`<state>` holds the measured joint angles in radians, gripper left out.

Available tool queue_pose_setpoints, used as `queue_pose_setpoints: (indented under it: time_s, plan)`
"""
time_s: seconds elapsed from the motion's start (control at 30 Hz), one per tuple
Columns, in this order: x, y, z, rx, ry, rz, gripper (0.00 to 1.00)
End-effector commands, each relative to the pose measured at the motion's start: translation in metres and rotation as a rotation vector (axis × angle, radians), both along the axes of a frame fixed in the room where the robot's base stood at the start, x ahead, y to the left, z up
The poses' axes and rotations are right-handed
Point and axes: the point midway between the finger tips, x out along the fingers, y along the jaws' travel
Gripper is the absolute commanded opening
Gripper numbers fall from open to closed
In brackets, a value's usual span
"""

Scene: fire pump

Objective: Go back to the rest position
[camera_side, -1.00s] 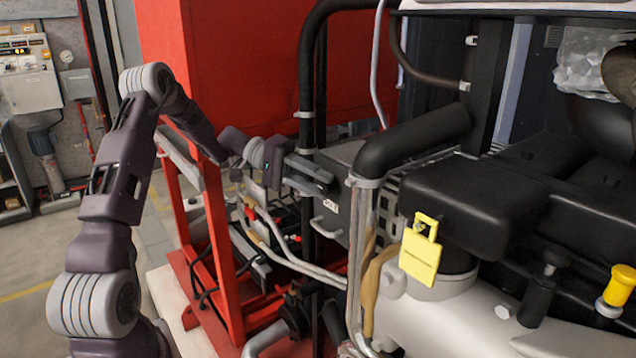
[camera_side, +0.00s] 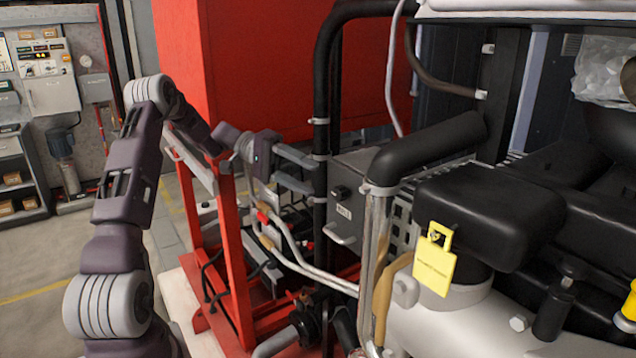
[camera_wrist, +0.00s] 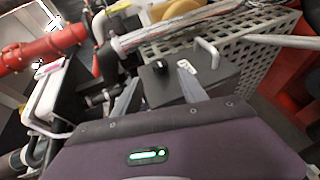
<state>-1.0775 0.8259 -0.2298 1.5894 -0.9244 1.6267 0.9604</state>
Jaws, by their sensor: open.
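My gripper (camera_side: 312,173) is open and empty in the side view. Its two fingers point right, towards a grey box with a dark knob (camera_side: 340,192) and a white label (camera_side: 344,211). The fingers are left of the knob and look apart from it; the black vertical pipe (camera_side: 320,205) overlaps their tips in the picture. In the wrist view my gripper's fingers (camera_wrist: 158,92) are spread, with the knob (camera_wrist: 158,68) and label (camera_wrist: 187,66) beyond them.
A red frame (camera_side: 232,255) stands below my forearm, and a large red panel (camera_side: 270,70) rises behind. Pipes and the black engine parts (camera_side: 490,210) with a yellow tag (camera_side: 434,262) crowd the right. Open floor (camera_side: 40,270) lies at the left.

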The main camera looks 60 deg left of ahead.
Motion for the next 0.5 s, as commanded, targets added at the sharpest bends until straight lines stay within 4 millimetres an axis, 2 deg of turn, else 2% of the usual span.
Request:
queue_pose_setpoints:
  time_s: [0.37,0.43,0.47,0.5]
  plan:
    - [0.000,0.000,0.000,0.000,0.000,-0.001,0.50]
    - [-0.001,-0.011,0.003,0.027,0.019,-0.023,0.50]
    - [-0.002,-0.023,0.006,0.055,0.043,-0.044,0.50]
    - [-0.006,-0.044,0.010,0.115,0.085,-0.082,0.50]
